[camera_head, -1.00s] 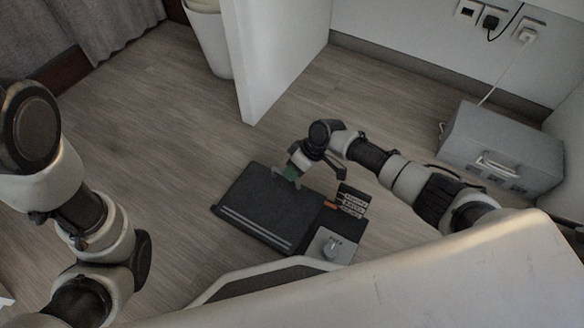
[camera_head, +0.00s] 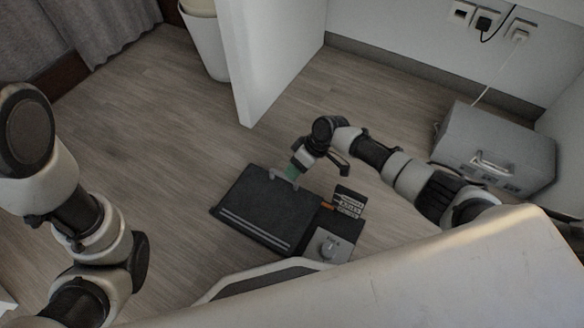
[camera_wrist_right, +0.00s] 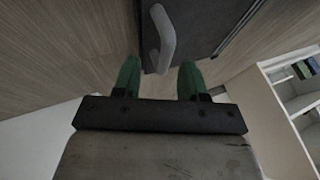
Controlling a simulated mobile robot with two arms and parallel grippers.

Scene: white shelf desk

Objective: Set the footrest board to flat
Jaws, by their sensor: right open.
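The footrest board (camera_head: 262,200) is a dark flat panel with two pale stripes on the floor, in the middle of the head view. I cannot tell its exact tilt. A grey curved handle (camera_wrist_right: 163,38) sticks out at its far edge. A side unit with a grey knob (camera_head: 328,248), an orange marker (camera_head: 327,206) and a label plate (camera_head: 350,201) joins its right side. My right gripper (camera_head: 290,172) is at the handle edge. In the right wrist view its green fingers (camera_wrist_right: 159,78) are apart, with the handle just ahead between their lines, not gripped. My left gripper is not visible.
A white panel (camera_head: 270,60) stands behind the board, with a white bin (camera_head: 205,45) to its left. A grey box (camera_head: 495,150) sits at the right by the wall. My left arm is at the left. The wooden floor left of the board is clear.

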